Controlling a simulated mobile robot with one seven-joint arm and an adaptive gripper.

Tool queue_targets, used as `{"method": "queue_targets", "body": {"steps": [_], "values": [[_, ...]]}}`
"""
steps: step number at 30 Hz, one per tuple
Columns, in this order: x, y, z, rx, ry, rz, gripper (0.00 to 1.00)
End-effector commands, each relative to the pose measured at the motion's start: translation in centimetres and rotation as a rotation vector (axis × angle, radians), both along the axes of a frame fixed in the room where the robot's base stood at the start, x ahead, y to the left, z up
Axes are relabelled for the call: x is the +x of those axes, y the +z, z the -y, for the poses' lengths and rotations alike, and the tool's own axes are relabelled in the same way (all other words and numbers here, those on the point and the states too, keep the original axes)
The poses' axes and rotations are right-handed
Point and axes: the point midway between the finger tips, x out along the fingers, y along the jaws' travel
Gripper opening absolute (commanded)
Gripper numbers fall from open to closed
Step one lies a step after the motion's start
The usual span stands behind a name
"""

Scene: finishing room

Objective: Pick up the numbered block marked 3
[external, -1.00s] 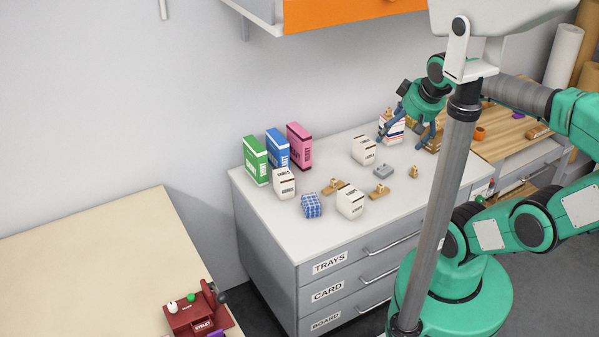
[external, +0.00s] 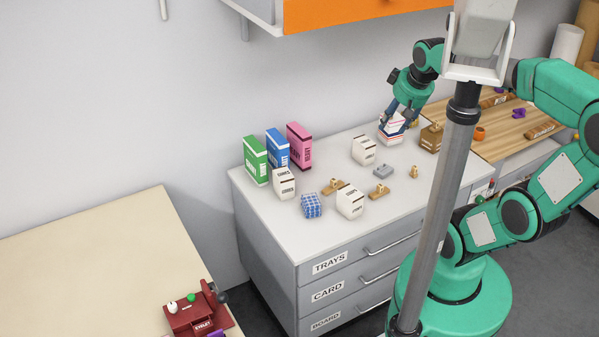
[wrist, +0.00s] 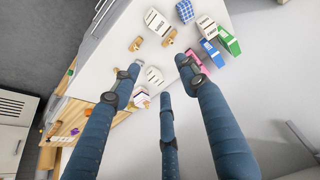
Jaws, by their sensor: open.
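I cannot make out a block with a 3 in either view. My gripper (external: 398,116) is above the far right end of the white cabinet top (external: 285,232), pointing down over a red-and-blue striped white box (external: 391,135). Its fingers overlap that box in the external view, and I cannot tell whether they touch it. In the wrist view my gripper (wrist: 160,76) has its three blue fingers spread apart with nothing held. Small wooden pieces (external: 379,191) stand among the boxes on the cabinet, and their markings are too small to read.
White boxes (external: 350,201), a blue checked block (external: 311,206) and a grey piece (external: 382,170) share the cabinet top. Green (external: 255,160), blue (external: 277,149) and pink (external: 299,146) boxes stand at the back left. A brown box (external: 431,137) is right of my gripper. The cabinet's front left is clear.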

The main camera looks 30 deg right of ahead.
Motion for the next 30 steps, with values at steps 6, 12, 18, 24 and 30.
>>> {"method": "queue_targets", "body": {"steps": [6,12,18,24,30], "values": [[5.9,-2.5,4.4,-0.008,-0.034,-0.063,0.44],[10.7,-5.7,9.2,-0.010,-0.061,-0.112,0.44],[14.8,-10.2,14.7,-0.003,-0.087,-0.163,0.44],[17.7,-15.8,20.7,0.007,-0.113,-0.210,0.44],[19.4,-22.5,27.1,0.025,-0.138,-0.257,0.44]]}}
